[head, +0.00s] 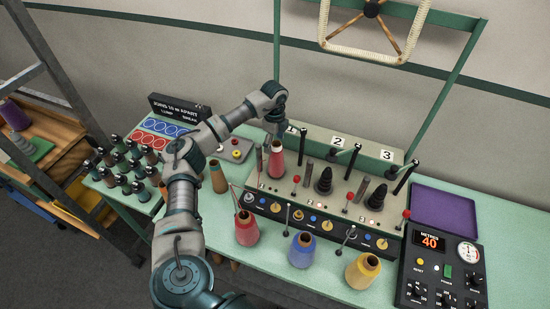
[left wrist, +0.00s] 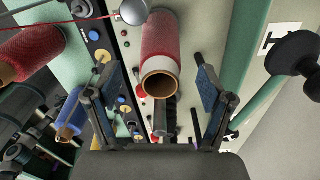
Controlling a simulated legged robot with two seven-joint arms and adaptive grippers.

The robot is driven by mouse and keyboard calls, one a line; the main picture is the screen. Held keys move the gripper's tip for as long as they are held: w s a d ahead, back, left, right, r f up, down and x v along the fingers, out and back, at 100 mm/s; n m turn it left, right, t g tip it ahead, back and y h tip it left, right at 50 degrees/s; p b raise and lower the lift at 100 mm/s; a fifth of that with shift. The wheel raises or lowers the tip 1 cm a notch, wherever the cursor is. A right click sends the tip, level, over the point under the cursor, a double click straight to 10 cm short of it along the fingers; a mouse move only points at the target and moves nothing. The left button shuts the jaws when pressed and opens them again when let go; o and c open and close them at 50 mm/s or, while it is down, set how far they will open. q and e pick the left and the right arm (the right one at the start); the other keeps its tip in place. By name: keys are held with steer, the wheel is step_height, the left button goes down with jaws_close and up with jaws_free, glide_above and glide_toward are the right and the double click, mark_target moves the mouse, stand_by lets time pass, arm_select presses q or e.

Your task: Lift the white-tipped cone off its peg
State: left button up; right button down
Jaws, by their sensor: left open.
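The white-tipped cone (head: 276,161) is wound in red yarn and stands on the panel at station 1. In the left wrist view its white band and open brown tip (left wrist: 160,78) face the camera. My left gripper (head: 275,130) is just above the cone, pointing down. In the left wrist view the two fingers of the left gripper (left wrist: 160,72) are open, one on each side of the cone's tip, with gaps visible. The cone's peg is hidden inside it. My right gripper is not in view.
Red (head: 247,229), blue (head: 301,250) and yellow (head: 363,271) cones stand in front of the panel. Thin rods with knobs rise around the stations. A meter box (head: 440,265) and purple tray (head: 442,214) are at right.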

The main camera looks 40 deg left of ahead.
mark_target(277, 152)
arm_select(q)
steer(key=f, duration=0.2)
steer(key=d+f+p, duration=0.1)
steer(key=f, duration=0.2)
steer(key=shift+w+d, duration=0.15)
steer(key=shift+w, duration=0.05)
steer(key=shift+a+f, duration=0.15)
steer(key=shift+a, duration=0.4)
steer(key=c, duration=1.2)
steer(key=shift+s, duration=0.1)
steer(key=shift+c, duration=0.9)
steer(key=shift+d, duration=0.25)
